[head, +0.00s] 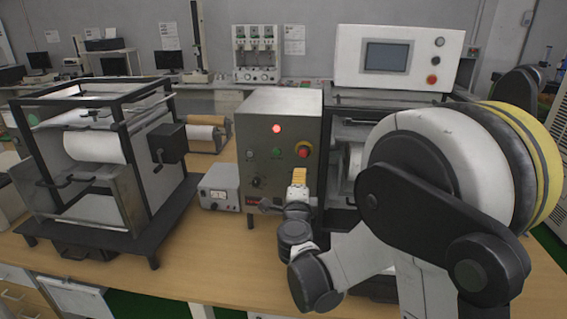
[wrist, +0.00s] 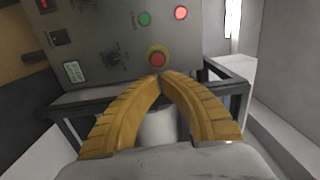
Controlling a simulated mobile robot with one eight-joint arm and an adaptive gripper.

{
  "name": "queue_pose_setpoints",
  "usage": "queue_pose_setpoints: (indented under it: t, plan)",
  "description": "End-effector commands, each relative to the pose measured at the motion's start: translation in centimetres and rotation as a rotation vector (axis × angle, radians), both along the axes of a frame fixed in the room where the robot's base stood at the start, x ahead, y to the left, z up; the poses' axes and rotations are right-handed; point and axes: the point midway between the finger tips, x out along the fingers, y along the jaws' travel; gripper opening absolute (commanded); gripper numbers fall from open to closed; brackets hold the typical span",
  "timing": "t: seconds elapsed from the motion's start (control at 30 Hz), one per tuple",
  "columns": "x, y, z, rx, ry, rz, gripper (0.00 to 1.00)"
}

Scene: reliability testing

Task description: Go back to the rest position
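My gripper (head: 299,172) is in front of the grey control box (head: 258,112), near its lower right part in the head view. In the wrist view, the two yellow fingers (wrist: 161,76) curve inward and their tips come together, with nothing seen between them. The tips appear just below the red emergency stop button (wrist: 157,57) with its yellow ring. I cannot tell whether they touch it. A lit red lamp (wrist: 181,13) and a green button (wrist: 144,19) show above it.
A black-framed roller machine (head: 95,150) stands left on the wooden table (head: 200,262). A small grey meter box (head: 219,187) sits beside the control box. A white machine with a screen (head: 387,56) stands behind. The front table strip at left centre is clear.

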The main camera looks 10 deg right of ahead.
Motion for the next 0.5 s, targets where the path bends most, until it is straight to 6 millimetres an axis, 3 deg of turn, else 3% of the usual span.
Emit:
queue_pose_setpoints:
  t: [0.17, 0.27, 0.37, 0.5]
  plan:
    - [-1.9, 2.9, 5.8, -0.229, -0.006, 0.180, 0.00]
    - [-4.5, 5.5, 8.0, -0.427, 0.031, 0.331, 0.00]
    - [-7.9, 7.4, 8.1, -0.624, 0.110, 0.474, 0.00]
    - [-14.1, 8.2, 5.1, -0.881, 0.287, 0.655, 0.00]
